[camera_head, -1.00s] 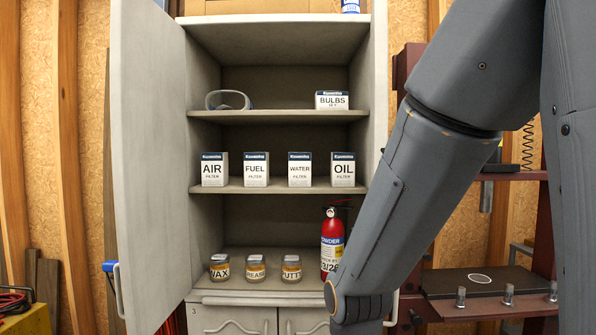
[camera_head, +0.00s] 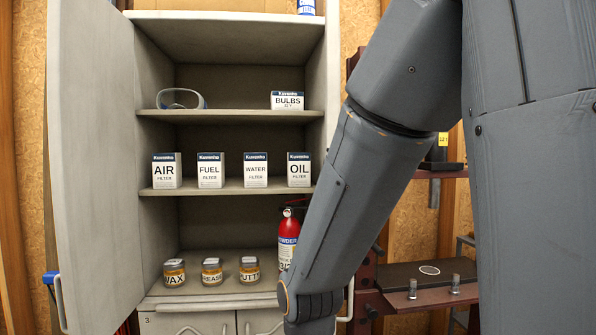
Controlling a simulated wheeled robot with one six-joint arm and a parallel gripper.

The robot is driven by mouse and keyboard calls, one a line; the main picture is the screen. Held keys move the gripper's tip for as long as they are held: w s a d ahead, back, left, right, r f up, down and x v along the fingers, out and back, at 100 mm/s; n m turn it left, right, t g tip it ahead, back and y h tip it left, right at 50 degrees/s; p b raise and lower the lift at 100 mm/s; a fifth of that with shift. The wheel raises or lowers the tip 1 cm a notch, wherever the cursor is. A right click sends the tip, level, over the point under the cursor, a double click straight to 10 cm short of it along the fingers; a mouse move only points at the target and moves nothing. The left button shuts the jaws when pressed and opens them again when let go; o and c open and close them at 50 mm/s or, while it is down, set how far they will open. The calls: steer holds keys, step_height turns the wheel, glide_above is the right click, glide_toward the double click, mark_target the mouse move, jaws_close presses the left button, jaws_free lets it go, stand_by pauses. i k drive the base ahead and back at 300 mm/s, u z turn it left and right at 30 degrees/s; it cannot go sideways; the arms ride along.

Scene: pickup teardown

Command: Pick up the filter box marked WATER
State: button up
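The WATER filter box (camera_head: 255,170) is a small white box with a dark blue top band. It stands upright on the middle shelf (camera_head: 225,188) of the open grey cabinet. The FUEL box (camera_head: 210,171) is on its left and the OIL box (camera_head: 299,169) on its right, with small gaps between. The AIR box (camera_head: 166,171) stands at the far left of the row. My arm comes down on the right of the view, in front of the cabinet's right edge. My gripper is out of the picture, below or beyond the frame.
The cabinet door (camera_head: 92,170) stands open at left. Goggles (camera_head: 181,99) and a BULBS box (camera_head: 287,100) are on the shelf above. Jars marked WAX (camera_head: 174,273), GREASE (camera_head: 212,272) and PUTTY (camera_head: 249,270) and a red fire extinguisher (camera_head: 288,238) stand below. A dark workbench (camera_head: 420,280) is at right.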

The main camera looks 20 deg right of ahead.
mark_target(255, 163)
steer(key=u, duration=0.5)
steer(key=i, duration=0.95)
steer(key=u, duration=0.05)
